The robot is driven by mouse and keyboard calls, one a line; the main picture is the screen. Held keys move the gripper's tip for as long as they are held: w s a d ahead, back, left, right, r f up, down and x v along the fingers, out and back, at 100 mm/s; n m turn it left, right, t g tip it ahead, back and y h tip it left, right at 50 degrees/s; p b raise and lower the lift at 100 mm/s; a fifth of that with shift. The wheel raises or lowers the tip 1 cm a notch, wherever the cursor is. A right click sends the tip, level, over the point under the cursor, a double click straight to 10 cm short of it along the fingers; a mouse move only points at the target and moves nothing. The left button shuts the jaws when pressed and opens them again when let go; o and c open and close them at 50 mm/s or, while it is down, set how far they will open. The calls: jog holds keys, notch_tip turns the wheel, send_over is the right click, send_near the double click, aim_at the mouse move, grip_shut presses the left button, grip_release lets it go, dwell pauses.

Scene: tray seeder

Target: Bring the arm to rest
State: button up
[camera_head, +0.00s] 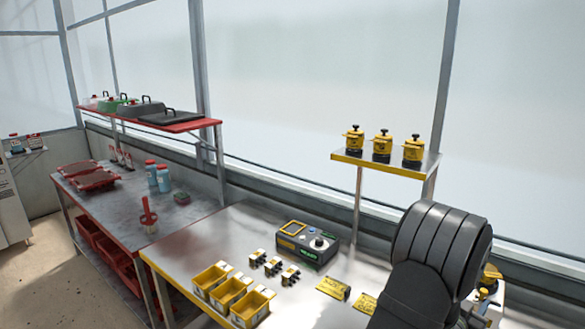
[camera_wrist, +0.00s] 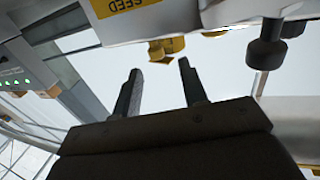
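My arm (camera_head: 440,250) shows as a dark, rounded, ribbed shape at the lower right of the head view and covers part of the steel bench. My gripper's fingers are hidden there. In the wrist view my gripper (camera_wrist: 160,95) shows two dark fingers spread apart, with only pale background between them. It is open and empty. A white machine housing with a yellow SEED label (camera_wrist: 125,6) hangs across the top of the wrist view, with a dark knob (camera_wrist: 266,52) at right. Part of a white and yellow machine (camera_head: 487,298) shows just right of my arm in the head view.
The steel bench (camera_head: 190,240) holds yellow bins (camera_head: 228,300), a control box (camera_head: 306,243), small dispensers and yellow packets (camera_head: 333,288). A shelf (camera_head: 385,163) with several yellow canisters stands behind. A red-edged bench (camera_head: 120,222) with trays and bottles stands left.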

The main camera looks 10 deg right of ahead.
aim_at(481, 292)
jog(key=x, duration=0.6)
jog(key=shift+d, duration=0.15)
jog(key=shift+s+d, duration=0.15)
jog(key=shift+d, duration=0.2)
